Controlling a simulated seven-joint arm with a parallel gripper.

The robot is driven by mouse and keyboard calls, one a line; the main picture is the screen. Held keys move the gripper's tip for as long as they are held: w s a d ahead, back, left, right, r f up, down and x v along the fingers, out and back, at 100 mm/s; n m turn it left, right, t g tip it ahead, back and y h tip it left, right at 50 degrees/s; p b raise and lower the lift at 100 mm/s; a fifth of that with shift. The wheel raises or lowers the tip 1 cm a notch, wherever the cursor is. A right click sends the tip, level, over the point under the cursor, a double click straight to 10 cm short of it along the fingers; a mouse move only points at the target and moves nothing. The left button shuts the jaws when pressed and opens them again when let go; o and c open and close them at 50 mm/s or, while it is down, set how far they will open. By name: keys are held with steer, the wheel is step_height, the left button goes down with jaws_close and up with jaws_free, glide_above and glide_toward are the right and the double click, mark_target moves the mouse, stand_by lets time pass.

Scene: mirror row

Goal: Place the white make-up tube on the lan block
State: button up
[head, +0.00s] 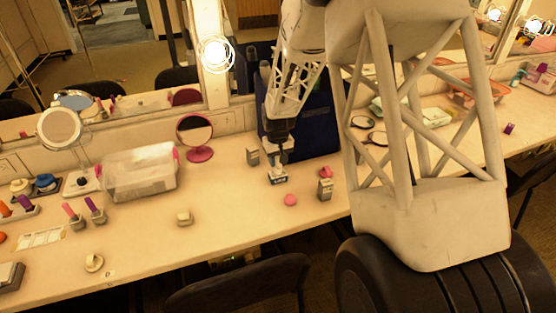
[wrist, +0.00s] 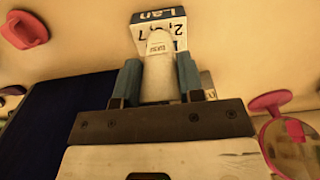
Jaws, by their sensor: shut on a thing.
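The white make-up tube (wrist: 159,66) is between the two blue fingers of my gripper (wrist: 159,78), which is shut on it. The tube's far end overlaps the lan block (wrist: 172,18), a white block with a blue edge and "Lan" lettering, in the wrist view. In the head view the lan block (head: 277,176) stands on the counter directly below my gripper (head: 282,158). The tube is too small and hidden to make out clearly there. I cannot tell whether the tube touches the block.
A small box (head: 253,156) stands just left of the lan block, another (head: 325,190) to its right. A pink round thing (head: 290,200) lies in front. A dark blue case (head: 315,135) stands behind. A clear bin (head: 140,172) and a pink mirror (head: 198,135) are left.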

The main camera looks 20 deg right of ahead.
steer(key=shift+f, duration=0.1)
steer(key=o, duration=0.9)
step_height(320, 180, up, 12)
steer(key=shift+r, duration=0.15)
stand_by(0.6)
